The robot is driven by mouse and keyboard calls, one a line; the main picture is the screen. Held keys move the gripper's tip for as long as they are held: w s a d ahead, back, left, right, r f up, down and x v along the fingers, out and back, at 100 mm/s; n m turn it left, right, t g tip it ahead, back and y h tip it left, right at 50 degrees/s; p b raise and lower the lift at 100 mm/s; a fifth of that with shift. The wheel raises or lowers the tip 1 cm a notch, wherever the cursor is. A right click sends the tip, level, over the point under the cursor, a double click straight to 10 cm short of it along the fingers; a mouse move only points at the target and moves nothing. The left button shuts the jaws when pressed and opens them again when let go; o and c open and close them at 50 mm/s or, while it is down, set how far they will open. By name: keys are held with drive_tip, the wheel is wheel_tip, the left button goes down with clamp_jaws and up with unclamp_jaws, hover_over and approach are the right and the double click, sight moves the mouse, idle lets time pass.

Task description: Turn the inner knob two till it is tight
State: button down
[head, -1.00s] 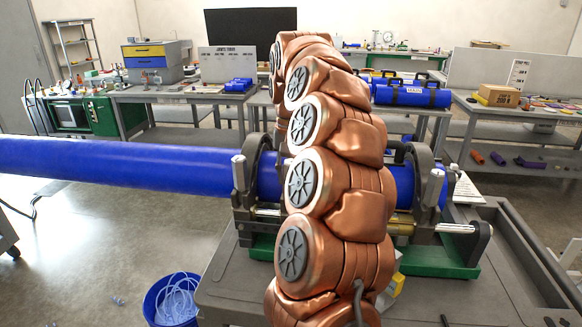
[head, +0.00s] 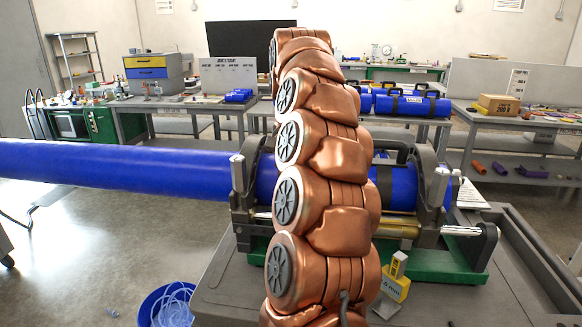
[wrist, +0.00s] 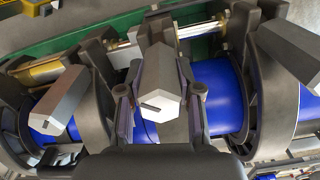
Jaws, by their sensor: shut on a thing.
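A silver-grey hexagonal knob (wrist: 162,82) with a dark slot mark on its end is in the middle of the wrist view. My gripper (wrist: 160,100) is shut on it, one finger on each side. A second grey knob (wrist: 58,102) shows at the left and a third (wrist: 290,52) at the right, both apart from my gripper. In the head view my copper arm hides the gripper and the held knob. Two knobs show there, one on the left clamp (head: 238,172) and one on the right (head: 440,186). How tight the held knob is cannot be seen.
The long blue pipe (head: 120,165) runs through dark clamp rings (wrist: 265,95) on a green base (head: 455,265) on the grey cart (head: 225,285). A yellow-grey block (head: 395,282) stands on the cart near my arm. A blue bucket (head: 150,305) is on the floor.

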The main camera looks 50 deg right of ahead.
drive_tip(key=shift+m, duration=0.4)
drive_tip(key=shift+m, duration=1.5)
drive_tip(key=shift+m, duration=1.5)
drive_tip(key=shift+m, duration=1.5)
